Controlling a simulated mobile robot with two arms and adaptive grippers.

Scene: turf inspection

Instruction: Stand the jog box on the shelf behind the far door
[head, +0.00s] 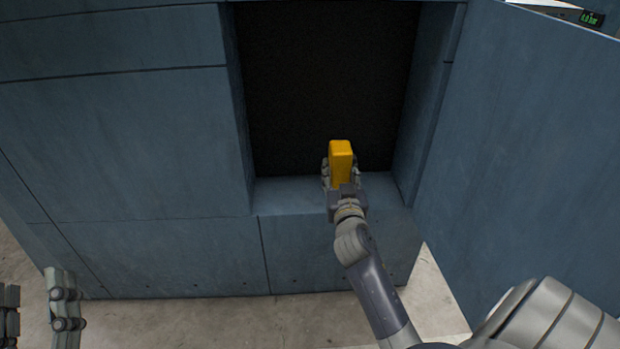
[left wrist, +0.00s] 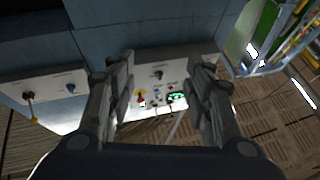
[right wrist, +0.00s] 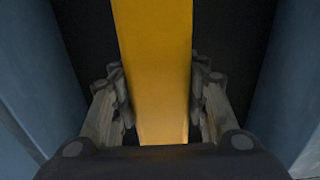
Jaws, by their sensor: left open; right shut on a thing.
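The jog box is a yellow upright block (head: 341,160) in the head view, held in front of the dark recess. My right gripper (head: 340,176) is shut on it, with fingers on both sides. In the right wrist view the jog box (right wrist: 155,70) rises between the fingertips of my right gripper (right wrist: 158,100). The shelf (head: 285,193) is the ledge at the bottom of the recess; whether the box touches it I cannot tell. The far door (head: 525,150) stands open at the right. My left gripper (head: 38,310) is open and empty at the lower left; it also shows in the left wrist view (left wrist: 160,80).
Blue-grey cabinet walls (head: 120,140) flank the recess on the left. The recess back (head: 330,80) is dark. In the left wrist view, a pale control panel (left wrist: 155,75) with knobs and a green display lies beyond the left fingers. The shelf left of the box is bare.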

